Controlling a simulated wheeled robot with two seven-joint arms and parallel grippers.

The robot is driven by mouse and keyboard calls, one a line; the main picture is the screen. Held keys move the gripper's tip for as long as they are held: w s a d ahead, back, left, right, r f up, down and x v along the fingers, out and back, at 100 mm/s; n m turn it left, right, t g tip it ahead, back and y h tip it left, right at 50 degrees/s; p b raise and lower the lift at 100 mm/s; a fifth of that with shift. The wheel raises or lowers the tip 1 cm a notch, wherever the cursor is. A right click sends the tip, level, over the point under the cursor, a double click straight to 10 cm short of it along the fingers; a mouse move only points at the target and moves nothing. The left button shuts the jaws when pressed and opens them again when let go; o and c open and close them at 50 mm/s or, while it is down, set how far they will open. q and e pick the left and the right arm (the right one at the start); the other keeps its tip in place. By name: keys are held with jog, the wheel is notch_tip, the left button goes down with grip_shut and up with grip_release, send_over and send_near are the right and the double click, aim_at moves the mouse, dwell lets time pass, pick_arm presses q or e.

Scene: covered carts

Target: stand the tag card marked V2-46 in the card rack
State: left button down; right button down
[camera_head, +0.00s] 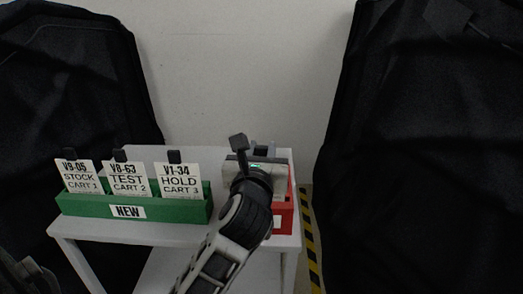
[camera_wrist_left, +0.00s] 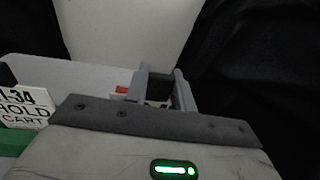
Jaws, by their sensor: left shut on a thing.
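A green rack (camera_head: 75,207) marked NEW stands on the white cart top. Three white tag cards with black tabs stand in it: STOCK CART 1 (camera_head: 80,180), V8-63 TEST CART 2 (camera_head: 127,182) and V1-34 HOLD CART 3 (camera_head: 179,182). My left gripper (camera_head: 263,152) is at the red holder (camera_head: 283,217), right of the green rack. In the left wrist view its fingers (camera_wrist_left: 158,88) are shut on a black tab, like those on the cards. White and red show beside and below the fingers. I cannot read V2-46 anywhere; my wrist hides much of the red holder.
The white cart top (camera_head: 107,231) has a narrow bare strip in front of the green rack. Black-covered carts stand at left (camera_head: 60,80) and right (camera_head: 425,150). A yellow-black floor stripe (camera_head: 312,245) runs right of the white cart. A pale wall is behind.

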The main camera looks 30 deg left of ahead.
pick_arm(q)
jog(key=shift+f, duration=0.15)
jog(key=shift+f+b, duration=0.75)
jog(key=shift+f, duration=0.2)
jog(key=c, duration=1.1)
grip_release()
